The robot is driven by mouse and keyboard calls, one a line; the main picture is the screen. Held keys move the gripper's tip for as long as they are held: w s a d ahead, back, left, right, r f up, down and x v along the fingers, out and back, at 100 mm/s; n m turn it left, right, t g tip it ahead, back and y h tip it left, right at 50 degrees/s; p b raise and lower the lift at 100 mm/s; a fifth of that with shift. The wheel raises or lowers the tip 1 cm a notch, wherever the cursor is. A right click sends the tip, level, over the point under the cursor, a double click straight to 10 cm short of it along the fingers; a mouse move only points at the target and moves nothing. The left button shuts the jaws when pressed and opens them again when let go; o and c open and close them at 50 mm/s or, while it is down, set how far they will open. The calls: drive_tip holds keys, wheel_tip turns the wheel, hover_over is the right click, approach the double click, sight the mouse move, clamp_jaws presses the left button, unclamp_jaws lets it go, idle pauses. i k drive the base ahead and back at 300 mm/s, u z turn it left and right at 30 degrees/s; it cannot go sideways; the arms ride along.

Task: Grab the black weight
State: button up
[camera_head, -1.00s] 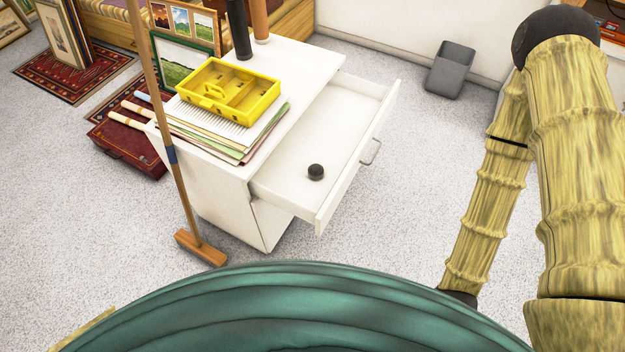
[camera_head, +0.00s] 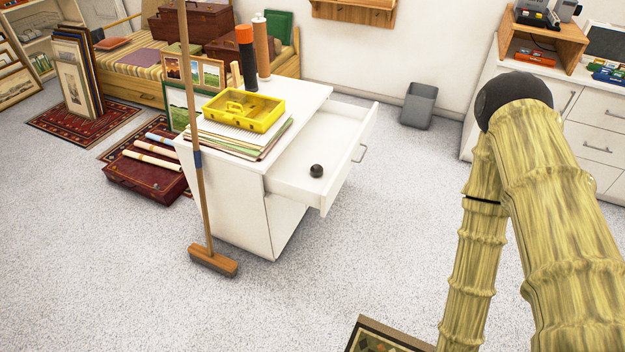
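The black weight (camera_head: 316,171) is a small dark rounded object. It lies on the floor of the open white drawer (camera_head: 327,150), near the drawer's front left part. The drawer sticks out to the right from a white cabinet (camera_head: 238,212). My arm shows at the right of the view, well apart from the drawer. My gripper is outside the view, so its state is hidden.
A broom (camera_head: 213,260) leans against the cabinet's near left side. A yellow box (camera_head: 244,110) sits on papers on the cabinet top. A grey bin (camera_head: 419,105) stands by the wall. A dark red case (camera_head: 146,178) lies at left. Carpet around the drawer is clear.

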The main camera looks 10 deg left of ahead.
sight(316, 170)
drive_tip(key=u, duration=0.45)
drive_tip(key=i, duration=0.55)
drive_tip(key=u, duration=0.25)
